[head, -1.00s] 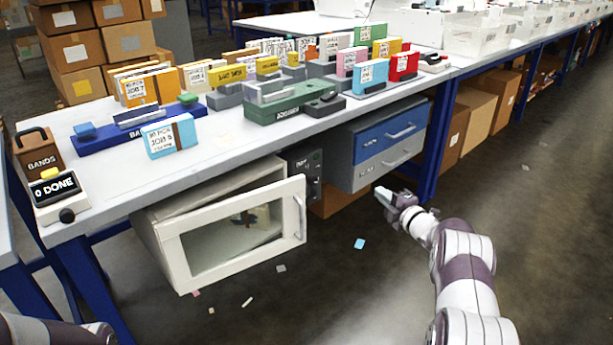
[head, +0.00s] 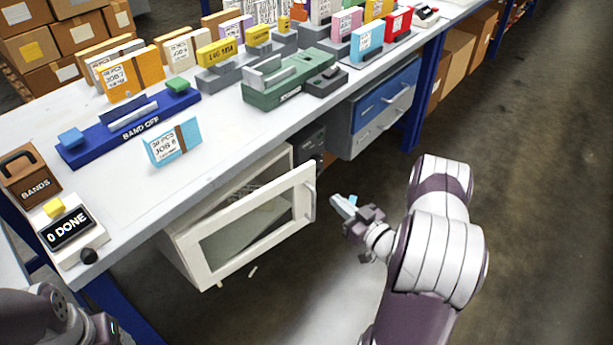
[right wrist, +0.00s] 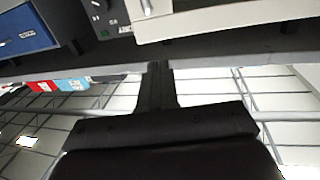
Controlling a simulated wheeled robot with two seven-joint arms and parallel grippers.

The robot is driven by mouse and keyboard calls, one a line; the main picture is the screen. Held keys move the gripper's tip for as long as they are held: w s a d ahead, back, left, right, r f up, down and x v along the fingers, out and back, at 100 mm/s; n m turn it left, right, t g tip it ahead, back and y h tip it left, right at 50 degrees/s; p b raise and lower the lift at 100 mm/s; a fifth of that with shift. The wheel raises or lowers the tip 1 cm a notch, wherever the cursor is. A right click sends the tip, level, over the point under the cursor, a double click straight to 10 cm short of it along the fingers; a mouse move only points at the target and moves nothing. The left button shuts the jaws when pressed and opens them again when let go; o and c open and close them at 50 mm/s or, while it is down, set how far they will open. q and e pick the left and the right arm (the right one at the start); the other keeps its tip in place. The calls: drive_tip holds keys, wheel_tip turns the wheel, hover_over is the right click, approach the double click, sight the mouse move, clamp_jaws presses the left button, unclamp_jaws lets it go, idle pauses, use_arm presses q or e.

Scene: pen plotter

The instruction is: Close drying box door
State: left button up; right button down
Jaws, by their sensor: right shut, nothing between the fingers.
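The drying box (head: 178,262) is a white cabinet slung under the workbench. Its white-framed, windowed door (head: 207,276) stands ajar, its right edge out from the box and a gap showing along the top. The door handle (head: 309,200) is on the right edge. My right gripper (head: 338,204) is shut and empty, just right of the handle and apart from it, pointing left. In the right wrist view the shut fingers (right wrist: 160,85) show at the centre, with a white front (right wrist: 190,14) at the top. Part of my left arm shows at bottom left, but its fingers do not.
A blue and grey drawer unit (head: 385,105) hangs under the bench to the right of the box, with a dark control unit (head: 309,150) between them. The workbench (head: 225,150) above holds cartons and fixtures. The floor in front is clear except for small scraps.

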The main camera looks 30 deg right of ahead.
drive_tip(key=b, duration=0.2)
approach(303, 171)
drive_tip(key=x, duration=0.5)
drive_tip(key=shift+w+a+f, duration=0.1)
drive_tip(key=shift+w+f, duration=0.1)
drive_tip(key=shift+f, duration=0.05)
drive_tip(key=shift+w+a+r, duration=0.1)
drive_tip(key=shift+w+r, duration=0.05)
drive_tip(key=shift+w, duration=0.55)
